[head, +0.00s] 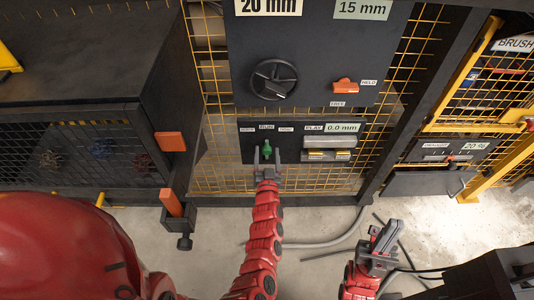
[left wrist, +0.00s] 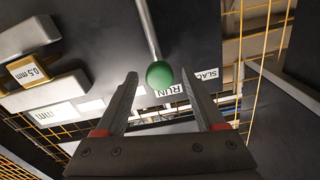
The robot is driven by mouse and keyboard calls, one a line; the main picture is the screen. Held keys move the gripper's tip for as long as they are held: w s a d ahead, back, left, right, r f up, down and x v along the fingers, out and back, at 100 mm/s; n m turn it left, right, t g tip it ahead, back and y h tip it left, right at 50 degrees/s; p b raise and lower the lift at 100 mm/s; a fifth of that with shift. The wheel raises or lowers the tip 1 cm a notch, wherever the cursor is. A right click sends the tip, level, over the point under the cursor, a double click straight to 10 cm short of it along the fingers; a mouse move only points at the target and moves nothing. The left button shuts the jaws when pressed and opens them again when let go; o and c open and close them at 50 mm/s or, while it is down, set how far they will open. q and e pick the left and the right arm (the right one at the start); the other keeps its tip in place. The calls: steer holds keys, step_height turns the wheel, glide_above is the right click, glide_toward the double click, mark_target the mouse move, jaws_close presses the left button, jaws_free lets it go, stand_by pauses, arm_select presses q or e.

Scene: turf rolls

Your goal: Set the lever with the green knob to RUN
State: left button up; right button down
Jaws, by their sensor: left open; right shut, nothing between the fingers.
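The green knob (head: 267,147) is on a lever on the dark lower panel (head: 250,148), below a row of small labels. In the left wrist view the knob (left wrist: 159,74) tips a grey rod (left wrist: 148,28). It appears in front of the RUN label (left wrist: 170,90), with the SLACK label (left wrist: 207,76) to the right. My left gripper (head: 266,154) is open, its fingers (left wrist: 159,82) on either side of the knob; I cannot tell whether they touch it. My right gripper (head: 386,235) is shut and empty, low and to the right, away from the panel.
A black round handwheel (head: 274,79) and an orange handle (head: 345,86) are on the panel above. A PLAY readout of 0.0 mm (head: 343,128) and metal blocks (head: 328,148) are right of the lever. Yellow mesh (head: 215,180) surrounds the panels. Hoses (head: 335,240) lie on the floor.

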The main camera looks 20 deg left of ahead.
arm_select(q)
steer(key=v, duration=1.7)
steer(key=shift+p, duration=0.4)
steer(key=shift+s+r, duration=0.1)
steer(key=shift+r, duration=0.05)
